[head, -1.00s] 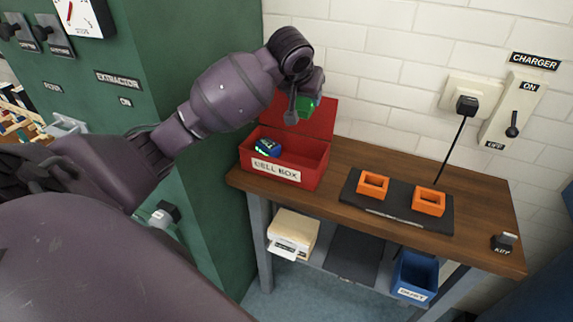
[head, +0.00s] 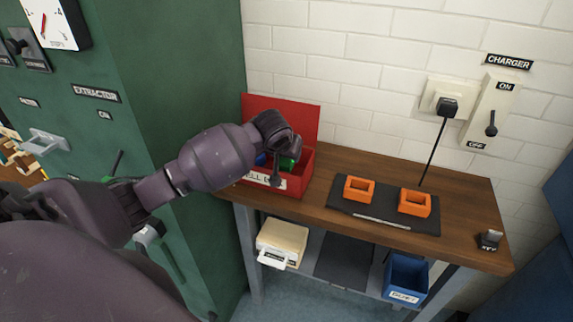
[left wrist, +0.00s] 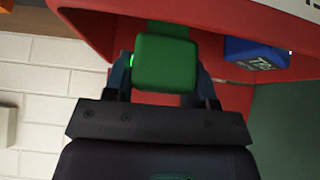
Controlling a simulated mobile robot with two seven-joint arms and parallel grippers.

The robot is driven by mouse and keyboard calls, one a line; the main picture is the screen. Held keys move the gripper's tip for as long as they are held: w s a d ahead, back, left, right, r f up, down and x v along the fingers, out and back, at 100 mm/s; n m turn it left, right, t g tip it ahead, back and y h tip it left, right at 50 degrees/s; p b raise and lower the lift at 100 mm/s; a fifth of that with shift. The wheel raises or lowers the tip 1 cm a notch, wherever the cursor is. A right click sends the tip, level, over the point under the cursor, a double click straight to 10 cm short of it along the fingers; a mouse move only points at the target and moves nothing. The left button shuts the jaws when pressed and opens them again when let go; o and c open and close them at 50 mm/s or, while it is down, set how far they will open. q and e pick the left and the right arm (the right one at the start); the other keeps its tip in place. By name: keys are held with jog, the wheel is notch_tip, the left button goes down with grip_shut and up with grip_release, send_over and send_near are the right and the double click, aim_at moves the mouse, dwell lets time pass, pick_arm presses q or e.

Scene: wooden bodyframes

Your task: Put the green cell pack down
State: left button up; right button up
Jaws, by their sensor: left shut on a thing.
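My left gripper (left wrist: 165,75) is shut on the green cell pack (left wrist: 166,62), with a finger on each side of it. In the head view the left gripper (head: 284,172) is down in the open red cell box (head: 298,183), and a bit of the green pack (head: 288,163) shows by it. I cannot tell whether the pack touches the box floor. A blue cell pack (left wrist: 257,54) lies in the box beside the green one; in the head view it is mostly hidden behind my arm. My right gripper is not in view.
Right of the box, a dark mat with two orange holders (head: 359,189) (head: 415,202) lies on the wooden bench (head: 465,235). A charger plug (head: 447,106) with a black cord is on the wall. A green cabinet (head: 185,90) stands close at left. A key switch (head: 491,240) sits at the bench's right end.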

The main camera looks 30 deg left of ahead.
aim_at(287, 165)
pick_arm(q)
jog(key=shift+f, duration=2.05)
jog(key=o, duration=1)
jog(key=shift+f, duration=0.1)
jog(key=v, duration=1.2)
jog(key=s+d+f+m+t+h, duration=0.1)
jog(key=s+d+f, duration=0.25)
jog(key=f, duration=0.45)
jog(key=s+d+f+m+t+h, duration=0.1)
jog(key=s+d+f+h, duration=0.1)
jog(key=s+f, duration=0.45)
jog(key=s+d+f+t, duration=0.1)
jog(key=s+f, duration=0.1)
jog(key=s, duration=0.2)
jog(key=s+f+m+t+y, duration=0.1)
jog(key=s+f, duration=0.2)
jog(key=s, duration=0.1)
jog(key=s+d+f+t+p, duration=0.1)
jog(key=s+f, duration=0.2)
jog(key=s, duration=0.1)
jog(key=shift+s+d+m+y, duration=0.25)
jog(key=shift+d+m+y, duration=0.05)
jog(key=shift+m, duration=0.1)
